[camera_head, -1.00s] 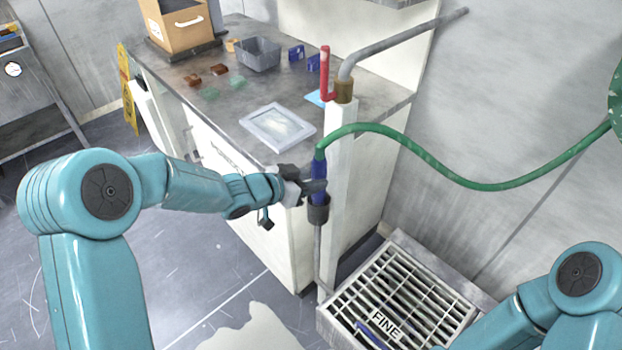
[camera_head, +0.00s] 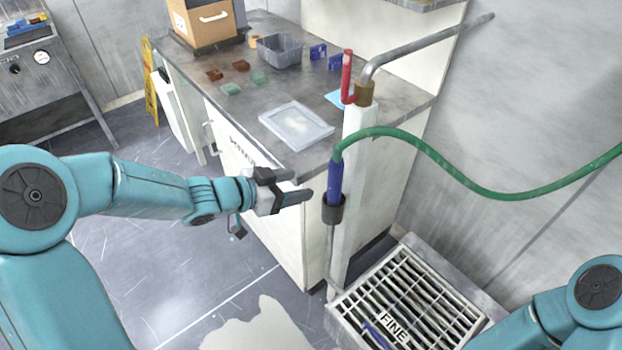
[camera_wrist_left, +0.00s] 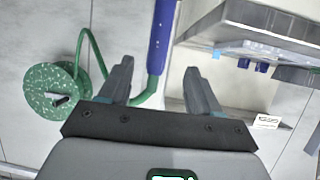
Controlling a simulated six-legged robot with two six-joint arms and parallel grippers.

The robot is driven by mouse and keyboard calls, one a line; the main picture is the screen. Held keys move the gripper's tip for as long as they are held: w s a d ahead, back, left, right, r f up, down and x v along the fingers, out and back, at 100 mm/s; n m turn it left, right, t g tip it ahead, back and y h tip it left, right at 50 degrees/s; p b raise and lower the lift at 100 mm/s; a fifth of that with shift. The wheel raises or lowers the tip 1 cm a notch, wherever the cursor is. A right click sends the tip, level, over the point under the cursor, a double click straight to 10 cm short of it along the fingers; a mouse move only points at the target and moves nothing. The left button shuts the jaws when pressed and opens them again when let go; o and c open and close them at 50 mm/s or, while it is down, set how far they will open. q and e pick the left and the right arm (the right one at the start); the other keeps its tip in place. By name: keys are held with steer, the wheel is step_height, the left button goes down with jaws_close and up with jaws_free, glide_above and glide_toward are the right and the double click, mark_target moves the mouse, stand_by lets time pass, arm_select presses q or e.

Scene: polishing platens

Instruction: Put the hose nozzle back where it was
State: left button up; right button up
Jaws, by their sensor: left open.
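The blue hose nozzle (camera_head: 335,182) stands upright with its lower end in a dark cup-shaped holder (camera_head: 333,210) on a thin post. The green hose (camera_head: 440,158) runs from its top to the right. My left gripper (camera_head: 298,187) is open and empty, just left of the nozzle and apart from it. In the left wrist view the nozzle (camera_wrist_left: 160,40) shows beyond the open fingers (camera_wrist_left: 158,90). Of my right arm only links show at the lower right; its gripper is out of view.
A bench (camera_head: 285,90) with a white tray (camera_head: 297,125), a grey bin (camera_head: 280,50) and small blocks stands behind. A red-handled tap (camera_head: 347,75) rises beside the nozzle. A floor grate marked FINE (camera_head: 410,300) lies at lower right. A green hose reel (camera_wrist_left: 55,90) shows in the wrist view.

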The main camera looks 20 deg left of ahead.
arm_select(q)
steer(key=s+d+f+n+g+y, duration=0.1)
steer(key=s+d+f+n+g, duration=0.2)
steer(key=f, duration=0.6)
steer(key=s+d+f+n+g+y, duration=0.1)
steer(key=s+f+n+y, duration=0.15)
steer(key=s+f, duration=0.45)
steer(key=s+d+f+n+g, duration=0.3)
steer(key=s+f+g, duration=0.3)
steer(key=s+f, duration=0.6)
steer(key=shift+s+f+n+y, duration=0.35)
steer(key=shift+s+n, duration=0.1)
steer(key=shift+s, duration=0.6)
arm_select(e)
steer(key=shift+r, duration=0.1)
arm_select(q)
steer(key=shift+s, duration=0.1)
arm_select(e)
steer(key=shift+s, duration=0.15)
